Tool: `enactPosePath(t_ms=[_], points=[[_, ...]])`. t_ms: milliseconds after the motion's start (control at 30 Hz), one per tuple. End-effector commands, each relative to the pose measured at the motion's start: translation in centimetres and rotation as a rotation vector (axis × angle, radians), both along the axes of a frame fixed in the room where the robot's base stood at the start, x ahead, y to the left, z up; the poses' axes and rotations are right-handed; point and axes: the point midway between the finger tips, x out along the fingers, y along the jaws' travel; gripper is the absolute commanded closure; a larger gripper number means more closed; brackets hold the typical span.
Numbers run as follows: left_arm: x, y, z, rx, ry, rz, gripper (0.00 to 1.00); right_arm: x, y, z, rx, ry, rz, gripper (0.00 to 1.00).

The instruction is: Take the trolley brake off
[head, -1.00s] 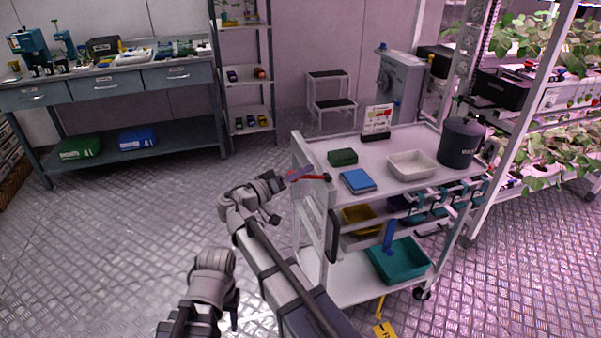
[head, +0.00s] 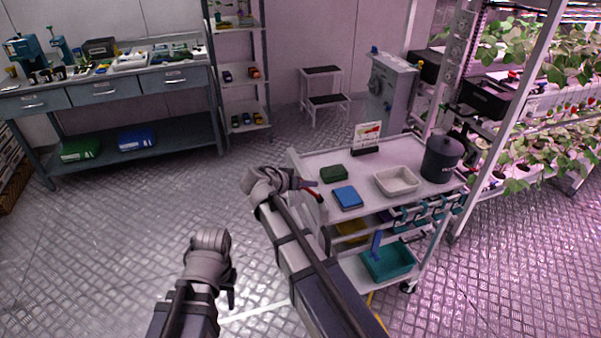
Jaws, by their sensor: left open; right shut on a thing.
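The white trolley (head: 318,160) stands right of centre. A red lever (head: 313,191) is at its left end, slanting down to the right. My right gripper (head: 303,184) is at the lever's left end, shut on it; the fingertips are small and partly hidden. My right forearm crosses in front of the trolley's left side and hides its handle frame and lower left corner. My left gripper (head: 230,290) is open and empty, low over the floor to the left, apart from the trolley.
The trolley top holds a green box (head: 334,172), a blue box (head: 347,197), a white tray (head: 397,180) and a dark pot (head: 441,159). A teal bin (head: 388,262) is on its lower shelf. Plant racks (head: 487,140) stand close on the right. The floor (head: 120,230) at left is clear.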

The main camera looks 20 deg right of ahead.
Motion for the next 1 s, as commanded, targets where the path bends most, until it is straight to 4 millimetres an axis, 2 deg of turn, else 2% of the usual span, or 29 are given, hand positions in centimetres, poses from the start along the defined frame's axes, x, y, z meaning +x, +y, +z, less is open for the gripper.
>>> enactPosePath(t_ms=[33, 100, 400, 700, 1000], points=[[0.0, 0.0, 2.1, 0.000, 0.000, 0.000, 0.50, 0.0, -0.6, 1.4, 0.046, -0.001, -0.001, 1.00], [0.0, 0.0, 3.2, 0.000, 0.000, 0.000, 0.50, 0.1, -1.0, 1.5, 0.111, 0.001, -0.002, 1.00], [0.0, 0.0, 6.8, 0.000, 0.000, 0.000, 0.50, 0.2, -3.1, 1.8, 0.376, 0.010, -0.004, 1.00], [0.0, 0.0, 8.3, 0.000, 0.000, 0.000, 0.50, 0.3, -4.6, 1.5, 0.567, 0.017, -0.003, 1.00], [0.0, 0.0, 8.7, 0.000, 0.000, 0.000, 0.50, 0.3, -5.2, 1.3, 0.661, 0.020, -0.001, 1.00]])
